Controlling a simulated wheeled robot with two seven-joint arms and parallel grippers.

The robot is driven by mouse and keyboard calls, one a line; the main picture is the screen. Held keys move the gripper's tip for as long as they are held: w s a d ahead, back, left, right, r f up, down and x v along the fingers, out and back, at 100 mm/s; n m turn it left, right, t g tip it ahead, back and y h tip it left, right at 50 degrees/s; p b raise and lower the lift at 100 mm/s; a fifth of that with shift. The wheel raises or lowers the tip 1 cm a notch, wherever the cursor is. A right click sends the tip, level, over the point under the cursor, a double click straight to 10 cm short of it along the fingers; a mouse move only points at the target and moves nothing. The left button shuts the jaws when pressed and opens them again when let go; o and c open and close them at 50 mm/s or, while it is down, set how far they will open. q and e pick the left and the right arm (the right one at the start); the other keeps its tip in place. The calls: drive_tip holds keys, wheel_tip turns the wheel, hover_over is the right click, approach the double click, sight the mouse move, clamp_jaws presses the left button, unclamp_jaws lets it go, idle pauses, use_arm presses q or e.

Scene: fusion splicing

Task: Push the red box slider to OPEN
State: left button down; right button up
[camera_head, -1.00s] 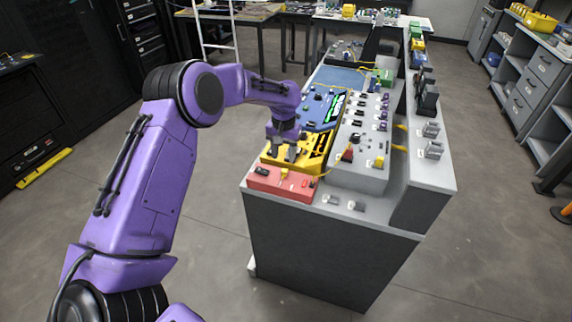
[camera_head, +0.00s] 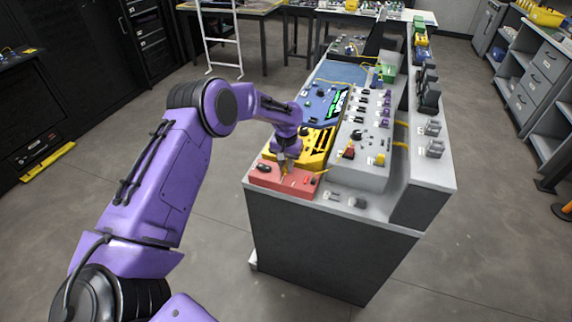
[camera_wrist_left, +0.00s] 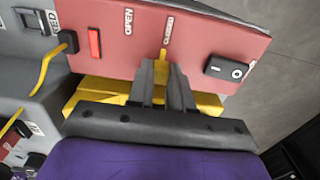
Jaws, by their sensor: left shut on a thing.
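The red box (camera_head: 264,175) sits at the near left corner of the workbench. In the left wrist view its red top (camera_wrist_left: 195,40) carries the labels OPEN and CLOSED. A small yellow slider (camera_wrist_left: 163,54) stands by the CLOSED label, with OPEN to its left in that view. My left gripper (camera_head: 284,172) is down at the box's top, and its two fingers (camera_wrist_left: 163,68) are close together on the slider. The fingers hide the slider's lower part. My right gripper is not in view.
A black rocker switch (camera_wrist_left: 229,69) and a red rectangular light or button (camera_wrist_left: 94,42) are on the box's top. A yellow panel (camera_head: 318,146) lies directly behind the box. A grey console (camera_head: 362,170) with knobs stands to the right.

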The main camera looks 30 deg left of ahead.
sight(299, 174)
use_arm(q)
drive_tip(key=d, duration=0.2)
drive_tip(key=w+d, duration=0.1)
drive_tip(key=d, duration=0.1)
drive_tip(key=shift+d, duration=0.15)
drive_tip(key=c, duration=1.4)
unclamp_jaws()
drive_tip(key=o, duration=0.4)
drive_tip(key=shift+d, duration=0.15)
drive_tip(key=shift+r, duration=0.3)
wheel_tip(299, 174, up, 10)
drive_tip(key=b, duration=0.1)
drive_tip(key=shift+b, duration=0.4)
